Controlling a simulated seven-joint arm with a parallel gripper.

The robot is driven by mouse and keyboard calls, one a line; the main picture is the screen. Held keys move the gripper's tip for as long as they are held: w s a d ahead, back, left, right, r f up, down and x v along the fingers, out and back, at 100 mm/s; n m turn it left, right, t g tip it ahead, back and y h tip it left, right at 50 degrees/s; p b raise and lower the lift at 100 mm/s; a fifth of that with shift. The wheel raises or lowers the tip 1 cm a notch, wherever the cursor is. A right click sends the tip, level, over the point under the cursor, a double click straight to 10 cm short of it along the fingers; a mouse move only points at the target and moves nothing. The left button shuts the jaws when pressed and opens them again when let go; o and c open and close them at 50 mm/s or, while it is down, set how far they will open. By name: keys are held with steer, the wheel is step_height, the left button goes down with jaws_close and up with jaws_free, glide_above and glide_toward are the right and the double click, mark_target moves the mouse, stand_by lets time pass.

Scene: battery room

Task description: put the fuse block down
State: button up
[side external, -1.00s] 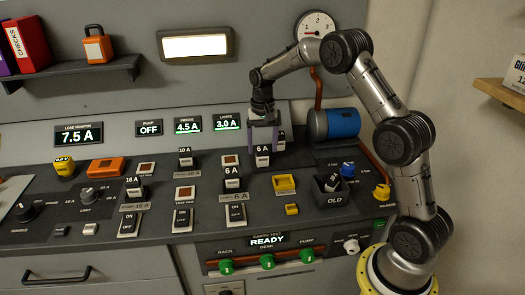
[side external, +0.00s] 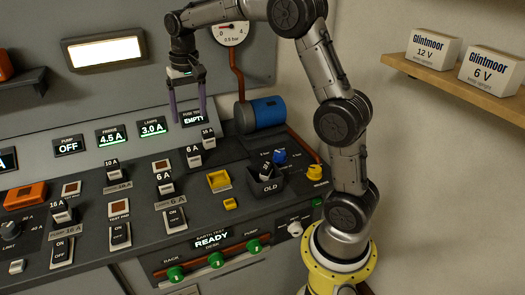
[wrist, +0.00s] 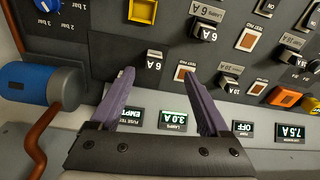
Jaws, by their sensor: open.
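My gripper (side external: 189,120) is raised above the back of the desk, its two purple fingers apart with nothing between them. In the wrist view the fingers (wrist: 160,76) are also spread and empty. Below it stands a black-and-white fuse block marked 6 A (side external: 194,156), upright on the desk; it also shows in the wrist view (wrist: 153,62). Just behind and right of it stands another fuse block (side external: 208,140) with a small label that is hard to read. I cannot pick that one out in the wrist view. The fuse test display (side external: 193,117) reads EMPTY.
A blue cylinder (side external: 265,112) lies to the right, near a copper pipe. An OLD box (side external: 267,188) with a block in it and a yellow tray (side external: 218,180) are nearer the front. More fuse blocks, switches and knobs crowd the desk (side external: 140,205).

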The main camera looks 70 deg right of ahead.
steer(key=s+a+r+n+t, duration=0.1)
steer(key=s+a+r+n, duration=0.1)
steer(key=s+a+r, duration=0.4)
steer(key=s+a+f+n+t, duration=0.1)
steer(key=s+a+f+n, duration=0.1)
steer(key=s, duration=0.8)
steer(key=s+a+f+n+t, duration=0.2)
steer(key=s+a+f+n, duration=0.1)
steer(key=s, duration=0.8)
steer(key=shift+s+a+f+n+t, duration=0.3)
steer(key=shift+a+f, duration=0.1)
steer(key=shift+a, duration=0.1)
